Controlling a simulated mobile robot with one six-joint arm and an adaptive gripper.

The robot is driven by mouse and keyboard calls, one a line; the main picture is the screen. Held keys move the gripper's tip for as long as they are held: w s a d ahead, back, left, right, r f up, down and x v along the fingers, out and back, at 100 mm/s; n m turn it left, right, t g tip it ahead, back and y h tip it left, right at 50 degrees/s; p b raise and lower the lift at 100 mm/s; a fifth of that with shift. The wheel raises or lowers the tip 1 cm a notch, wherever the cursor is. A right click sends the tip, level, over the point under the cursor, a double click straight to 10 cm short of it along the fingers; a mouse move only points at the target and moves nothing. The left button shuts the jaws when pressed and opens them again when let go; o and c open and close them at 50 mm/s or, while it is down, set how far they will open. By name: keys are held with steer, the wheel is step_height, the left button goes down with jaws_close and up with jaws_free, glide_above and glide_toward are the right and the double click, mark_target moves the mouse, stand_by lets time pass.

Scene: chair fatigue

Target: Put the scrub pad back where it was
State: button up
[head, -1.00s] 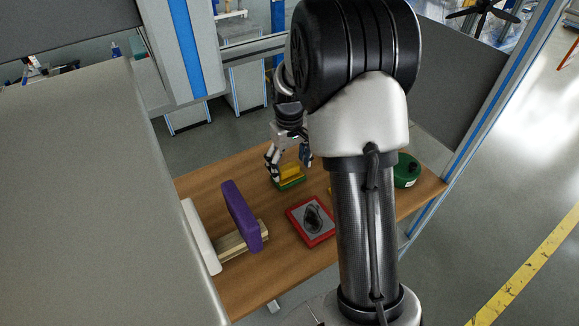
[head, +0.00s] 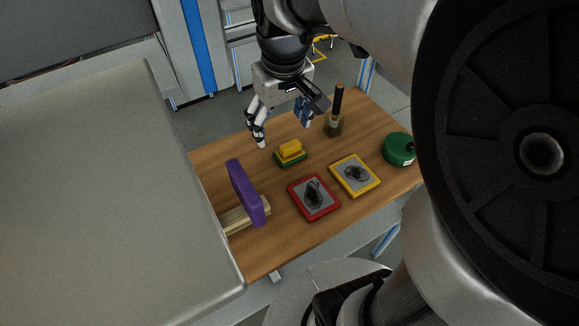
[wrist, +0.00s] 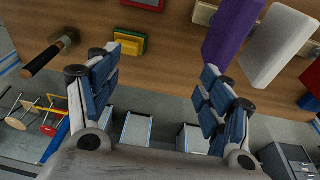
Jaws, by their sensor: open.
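A yellow block, which looks like the scrub pad (head: 290,147), sits in a green-edged tray (head: 289,163) on the wooden table. It also shows in the wrist view (wrist: 127,46), at the top left. My gripper (head: 281,130) is open and empty above and behind the tray, with its fingers apart and clear of the pad. In the wrist view my gripper's fingers (wrist: 163,80) are spread wide with nothing between them.
A purple block (head: 245,193) stands in a wooden rack (head: 246,216); a white block (wrist: 278,46) is beside it. Red (head: 314,198) and yellow (head: 354,175) framed trays hold dark scribbles. A dark-handled tool (head: 337,104) and green round container (head: 398,149) are at right.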

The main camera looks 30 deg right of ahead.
steer(key=s+a+t, duration=0.1)
steer(key=s+a, duration=0.2)
steer(key=s, duration=0.4)
steer(key=s+a+t, duration=0.1)
steer(key=s+a, duration=0.2)
steer(key=s, duration=0.5)
steer(key=shift+s+a+r+t, duration=0.15)
steer(key=shift+r+t, duration=0.15)
